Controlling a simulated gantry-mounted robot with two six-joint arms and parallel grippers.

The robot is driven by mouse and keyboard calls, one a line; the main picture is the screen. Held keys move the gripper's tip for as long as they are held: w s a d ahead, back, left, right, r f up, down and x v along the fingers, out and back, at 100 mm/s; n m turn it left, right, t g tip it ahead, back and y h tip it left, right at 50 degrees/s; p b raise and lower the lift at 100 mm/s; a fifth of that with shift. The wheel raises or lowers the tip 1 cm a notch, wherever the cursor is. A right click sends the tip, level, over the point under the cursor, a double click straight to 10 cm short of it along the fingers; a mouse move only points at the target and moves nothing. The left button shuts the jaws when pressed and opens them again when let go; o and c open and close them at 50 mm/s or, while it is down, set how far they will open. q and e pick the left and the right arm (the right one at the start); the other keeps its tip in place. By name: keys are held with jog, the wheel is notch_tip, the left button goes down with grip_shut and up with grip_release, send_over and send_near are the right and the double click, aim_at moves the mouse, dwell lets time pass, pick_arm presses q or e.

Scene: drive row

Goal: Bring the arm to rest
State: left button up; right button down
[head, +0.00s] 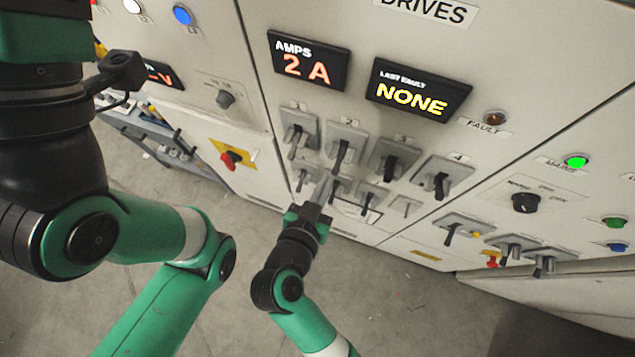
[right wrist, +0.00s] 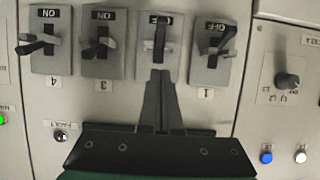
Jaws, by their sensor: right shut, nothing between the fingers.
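My right gripper (head: 328,180) is shut and empty, in front of the grey drive panel (head: 255,130) at the row of lever switches. In the right wrist view its fingers (right wrist: 160,78) are together, with their tips at the second switch (right wrist: 159,38). I cannot tell whether they touch its lever. That view shows the panel upside down. The switches marked 3 (right wrist: 102,42) and 4 (right wrist: 46,40) read ON, and the one marked 1 (right wrist: 212,45) reads OFF.
Above the switches are an AMPS display (head: 308,62) reading 2 A and a fault display (head: 418,90) reading NONE. A red handle on a yellow plate (head: 232,158) is to the left. More levers (head: 455,230) and a black knob (head: 526,203) are to the right. Grey floor (head: 400,315) is open below.

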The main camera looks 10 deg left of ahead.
jog(key=v, duration=0.5)
jog(key=shift+s+r, duration=0.1)
jog(key=shift+s, duration=0.3)
